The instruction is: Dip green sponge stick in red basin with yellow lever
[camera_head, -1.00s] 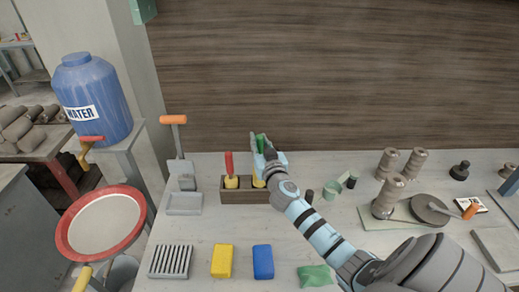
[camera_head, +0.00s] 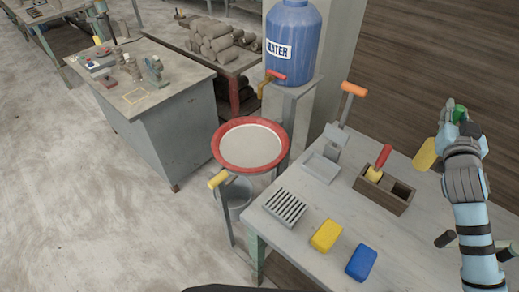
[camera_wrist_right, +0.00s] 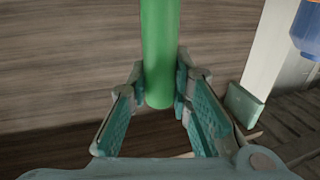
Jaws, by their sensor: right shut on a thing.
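My right gripper (camera_head: 455,118) is shut on the green handle (camera_head: 459,114) of the green sponge stick, at the right of the head view. Its yellow sponge end (camera_head: 425,154) hangs clear above the bench, right of and above the wooden holder. In the right wrist view the green handle (camera_wrist_right: 159,50) stands between the fingers (camera_wrist_right: 160,95); the sponge end is out of that view. The red basin (camera_head: 284,150), with a pale inside, stands left of the bench on a stand. A yellow lever (camera_head: 218,179) sits at its lower left. My left gripper is not in view.
A wooden holder (camera_head: 372,193) keeps a red stick (camera_head: 383,156). A grey dustpan-like piece (camera_head: 320,168) with an orange handle, a grate (camera_head: 285,207), a yellow block (camera_head: 326,236) and a blue block (camera_head: 361,262) lie between. A blue water barrel (camera_head: 292,40) stands behind the basin.

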